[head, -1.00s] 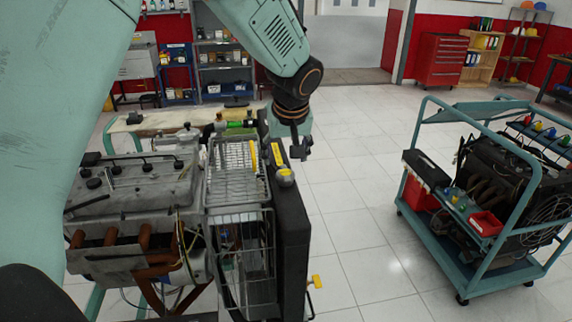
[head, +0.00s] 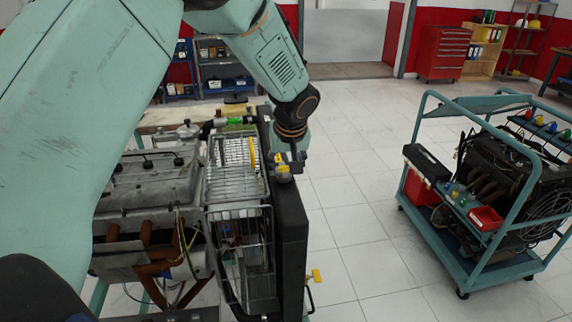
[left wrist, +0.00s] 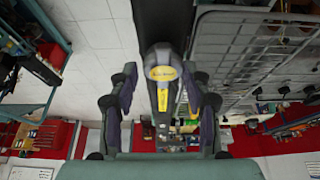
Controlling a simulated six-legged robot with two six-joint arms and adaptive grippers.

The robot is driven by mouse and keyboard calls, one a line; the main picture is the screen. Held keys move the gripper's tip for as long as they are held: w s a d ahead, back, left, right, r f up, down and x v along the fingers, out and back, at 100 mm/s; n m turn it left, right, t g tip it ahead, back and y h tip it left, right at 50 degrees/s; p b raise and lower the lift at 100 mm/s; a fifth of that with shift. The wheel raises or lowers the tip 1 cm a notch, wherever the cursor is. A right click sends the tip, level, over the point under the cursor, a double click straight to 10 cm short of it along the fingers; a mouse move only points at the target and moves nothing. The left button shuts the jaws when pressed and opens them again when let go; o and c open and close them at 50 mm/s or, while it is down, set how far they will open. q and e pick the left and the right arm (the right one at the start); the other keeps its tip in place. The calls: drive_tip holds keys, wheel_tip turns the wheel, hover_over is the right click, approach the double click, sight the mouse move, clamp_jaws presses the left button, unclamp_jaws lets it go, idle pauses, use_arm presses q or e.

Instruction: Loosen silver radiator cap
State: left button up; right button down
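The silver radiator cap (head: 284,177) with a yellow label sits on top of the black radiator (head: 292,235) in the head view. My left gripper (head: 290,160) is right above it and partly hides it. In the left wrist view the cap (left wrist: 163,71) shows centred between the two fingers of my left gripper (left wrist: 160,85). The fingers are spread, one on each side, with a gap between each and the cap. My right gripper is not in view.
The engine (head: 150,205) and a wire guard (head: 235,190) stand left of the radiator. A yellow-handled tap (head: 316,275) sticks out low on its right. A teal cart (head: 425,240) with another engine stands right. The tiled floor between is clear.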

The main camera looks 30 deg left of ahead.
use_arm(q)
drive_tip(key=shift+a+f, duration=0.1)
drive_tip(key=shift+a, duration=0.1)
drive_tip(key=shift+c, duration=0.8)
drive_tip(key=shift+a, duration=0.1)
drive_tip(key=shift+c, duration=0.7)
drive_tip(key=shift+s, duration=0.1)
drive_tip(key=shift+c, duration=1.9)
